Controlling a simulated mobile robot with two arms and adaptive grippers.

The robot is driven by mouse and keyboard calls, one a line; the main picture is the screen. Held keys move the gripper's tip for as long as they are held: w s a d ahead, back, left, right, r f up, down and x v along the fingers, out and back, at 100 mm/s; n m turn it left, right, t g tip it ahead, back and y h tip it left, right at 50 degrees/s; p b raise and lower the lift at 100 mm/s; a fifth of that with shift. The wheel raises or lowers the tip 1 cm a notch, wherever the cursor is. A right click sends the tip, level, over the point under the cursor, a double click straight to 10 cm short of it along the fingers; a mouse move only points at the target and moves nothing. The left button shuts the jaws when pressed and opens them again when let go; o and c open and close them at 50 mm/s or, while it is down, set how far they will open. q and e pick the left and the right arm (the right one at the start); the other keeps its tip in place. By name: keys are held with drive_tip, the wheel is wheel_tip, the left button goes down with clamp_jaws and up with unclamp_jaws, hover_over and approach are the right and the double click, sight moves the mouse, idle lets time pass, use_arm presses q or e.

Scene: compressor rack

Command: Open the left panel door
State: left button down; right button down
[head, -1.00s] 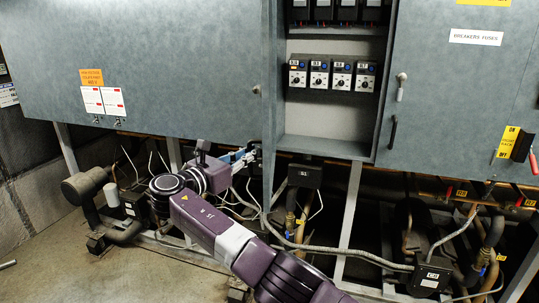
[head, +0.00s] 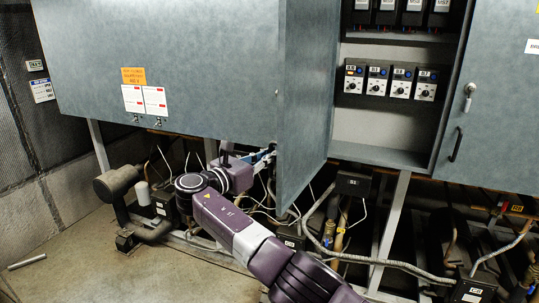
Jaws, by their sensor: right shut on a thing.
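The left panel door (head: 308,95) is a blue-grey metal door, standing swung out from the left side of the open cabinet bay. I see its inner face; its near edge is toward the left and low. Its outer face and handle are hidden. My right gripper (head: 266,154) reaches behind the door's lower near edge and is shut on the handle there; the fingertips are partly hidden. My purple right arm comes up from the bottom of the head view. My left gripper does not show.
The open bay (head: 385,125) holds rows of breakers with dials. A closed right door (head: 495,100) has a black handle. A wide panel (head: 200,60) with labels lies to the left. Pipes, cables and frame legs crowd below; the floor (head: 90,255) at lower left is mostly clear.

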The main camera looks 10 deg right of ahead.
drive_tip(key=c, duration=2.3)
unclamp_jaws()
drive_tip(key=shift+d+f, duration=0.1)
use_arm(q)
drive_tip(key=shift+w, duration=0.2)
use_arm(e)
drive_tip(key=v, duration=0.7)
drive_tip(key=shift+s, duration=0.1)
drive_tip(key=shift+f, duration=0.15)
